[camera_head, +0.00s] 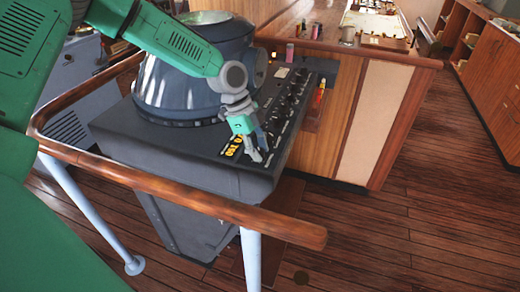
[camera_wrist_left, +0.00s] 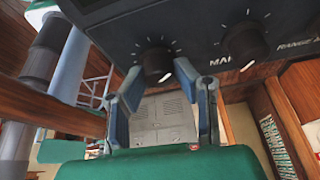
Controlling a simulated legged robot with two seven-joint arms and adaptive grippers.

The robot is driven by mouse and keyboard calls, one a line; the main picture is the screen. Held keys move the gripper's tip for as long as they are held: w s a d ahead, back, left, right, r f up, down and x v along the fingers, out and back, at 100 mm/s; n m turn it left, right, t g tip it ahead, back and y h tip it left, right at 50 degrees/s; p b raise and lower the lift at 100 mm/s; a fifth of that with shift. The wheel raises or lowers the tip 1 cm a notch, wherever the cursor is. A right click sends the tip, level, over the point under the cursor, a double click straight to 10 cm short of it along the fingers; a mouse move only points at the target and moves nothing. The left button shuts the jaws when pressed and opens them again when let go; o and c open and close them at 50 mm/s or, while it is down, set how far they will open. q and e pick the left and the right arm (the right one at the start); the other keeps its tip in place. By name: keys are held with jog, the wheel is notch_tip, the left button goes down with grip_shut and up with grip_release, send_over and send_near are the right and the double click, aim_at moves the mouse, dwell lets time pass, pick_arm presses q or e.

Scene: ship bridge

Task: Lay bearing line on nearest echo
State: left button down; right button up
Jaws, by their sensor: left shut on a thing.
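The radar console (camera_head: 190,165) stands at left centre in the head view, with a round blue-grey hood (camera_head: 185,80) on top. Its sloping front panel carries a row of black knobs and a yellow numeric readout (camera_head: 231,147). My left gripper (camera_head: 260,152) is at the near end of that row, past the readout. In the left wrist view its two fingertips (camera_wrist_left: 160,75) are shut on a black knob (camera_wrist_left: 157,58) with a white pointer line. A second knob (camera_wrist_left: 244,42) is beside it, by partly readable "MA" and "RANGE" lettering. The radar screen and its echoes are hidden by the hood.
A wooden handrail (camera_head: 170,192) on pale posts runs in front of the console. A wooden cabinet (camera_head: 370,120) stands right of it, its top holding small items. Wooden floor (camera_head: 420,215) is clear at right.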

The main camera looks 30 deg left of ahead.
pick_arm(q)
jog(key=shift+s+a+f, duration=0.15)
jog(key=shift+f, duration=0.05)
jog(key=c, duration=1.3)
grip_release()
jog(key=shift+w+a, duration=0.1)
jog(key=shift+w, duration=0.1)
jog(key=v, duration=1.2)
jog(key=shift+a+f, duration=0.1)
jog(key=shift+a, duration=0.05)
